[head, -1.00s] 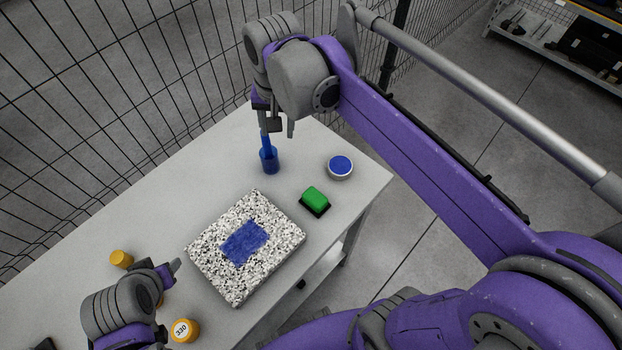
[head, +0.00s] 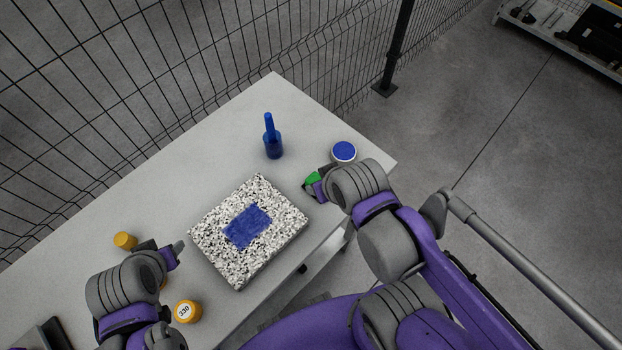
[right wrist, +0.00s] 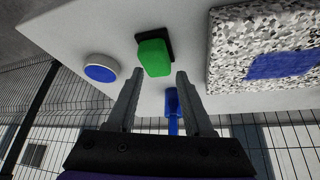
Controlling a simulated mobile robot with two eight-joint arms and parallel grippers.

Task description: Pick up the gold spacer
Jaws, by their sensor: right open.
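Several gold-orange round pieces are near my left gripper in the head view. A plain short gold cylinder (head: 125,241) stands at the table's left part. A gold cylinder with a white top marked 330 (head: 187,311) stands near the front edge. Another gold piece (head: 163,284) is mostly hidden by my left gripper. I cannot tell which one is the gold spacer. My left gripper (head: 164,248) looks open, its fingers apart, between these pieces. My right gripper (head: 312,186) is open and empty at the green block (head: 313,179), which shows beyond its fingertips in the right wrist view (right wrist: 158,80).
A speckled block with a blue patch (head: 279,210) lies mid-table. A mesh fence (head: 180,90) runs behind the table (head: 272,95). The far table corner is clear.

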